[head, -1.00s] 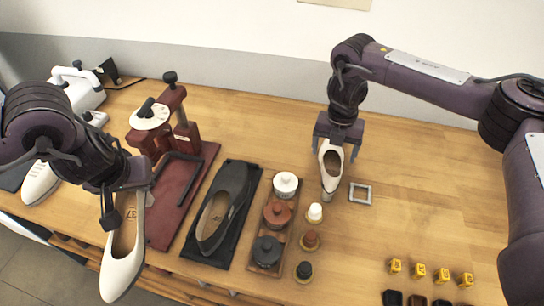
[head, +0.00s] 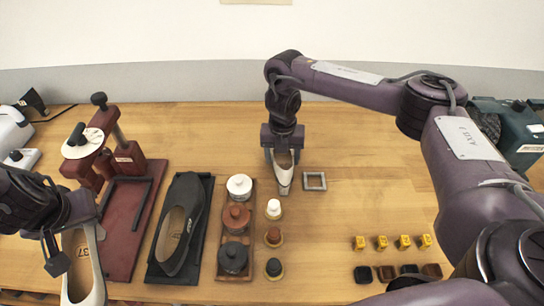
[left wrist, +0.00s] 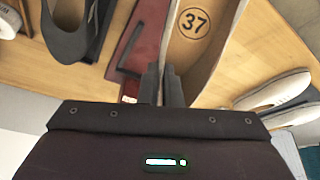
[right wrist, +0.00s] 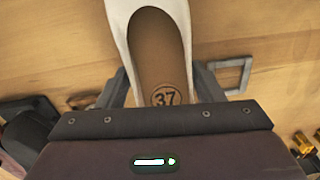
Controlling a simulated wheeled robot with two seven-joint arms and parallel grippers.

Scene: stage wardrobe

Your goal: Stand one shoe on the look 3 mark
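A cream shoe (head: 283,170), marked 37 on its insole, is upright left of the square frame at the table's middle. My right gripper (head: 283,150) has a finger on each side of it; the fingers appear to press its sides in the right wrist view. I cannot tell whether it touches the table. A second cream shoe (head: 82,265), also marked 37, is at the lower left. My left gripper (left wrist: 163,85) is shut on its side wall; in the head view the lower arm partly covers it. Several yellow number tags (head: 382,242) stand at front right; their digits are too small to read.
A grey square frame (head: 315,181) lies right of the shoe. A tray of lidded jars (head: 236,218), small bottles (head: 273,236) and a dark shoe (head: 180,225) on a black mat fill the left middle. Dark small pieces (head: 386,273) lie before the tags. The right middle is clear.

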